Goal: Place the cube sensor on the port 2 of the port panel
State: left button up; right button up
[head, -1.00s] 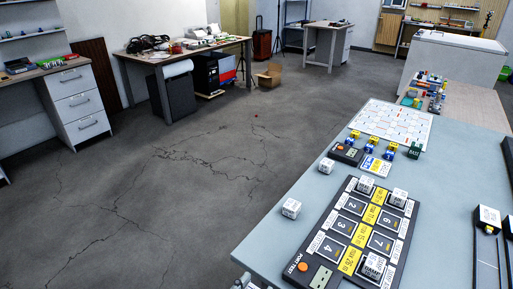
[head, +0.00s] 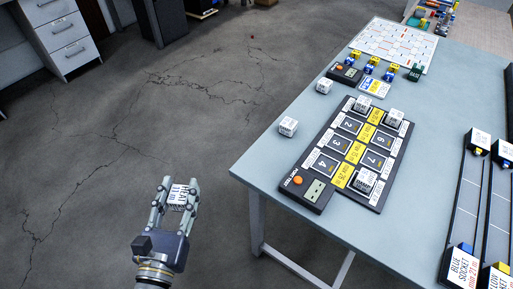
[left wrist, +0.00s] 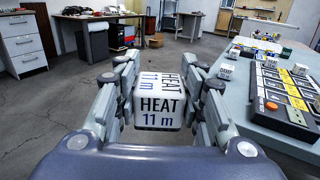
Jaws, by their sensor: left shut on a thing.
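My left gripper (head: 176,196) is shut on a white cube sensor (head: 179,194) and holds it over the floor, left of the table. In the left wrist view the cube (left wrist: 158,100) reads "HEAT 11 m" and sits between the fingers of the gripper (left wrist: 158,92). The dark port panel (head: 312,193) lies on the table, up and right of the gripper and apart from it. Port 2 (head: 350,125) is a bare square in its left column. Ports 4, 6 and 7 also look bare; three white cubes stand on other ports. The right gripper is not in view.
Two loose white cubes (head: 288,127) (head: 324,86) stand on the table (head: 262,160) left of the panel. Behind are a small dark device (head: 345,75), several yellow-blue pieces and a white chart (head: 395,42). Long dark racks (head: 471,200) lie at the right.

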pick_arm(q)
jog(key=d+f+m+g+h, duration=0.1)
jog(key=d+f+m+h, duration=0.1)
jog(key=d, duration=0.5)
jog(key=d+f+m+g+h, duration=0.2)
jog(key=d+f+m+h, duration=0.1)
jog(key=d+h, duration=0.3)
jog(key=shift+d+m+h, duration=0.3)
jog(key=shift+d+m, duration=0.1)
jog(key=shift+d, duration=0.5)
jog(key=shift+w+r, duration=0.1)
jog(key=shift+w, duration=0.05)
jog(key=w, duration=0.4)
jog(key=w+d+p, duration=0.1)
jog(key=w, duration=0.4)
jog(key=w+f+p, duration=0.1)
jog(key=w, duration=0.3)
jog(key=shift+w+d+f, duration=0.1)
jog(key=shift+w+d, duration=0.05)
jog(key=shift+w+f, duration=0.1)
jog(key=shift+w, duration=0.45)
jog(key=shift+w+d, duration=0.1)
jog(key=shift+w, duration=0.5)
notch_tip(320, 180, down, 3)
jog(key=shift+w+b, duration=0.1)
jog(key=shift+b, duration=0.65)
jog(key=shift+f, duration=0.15)
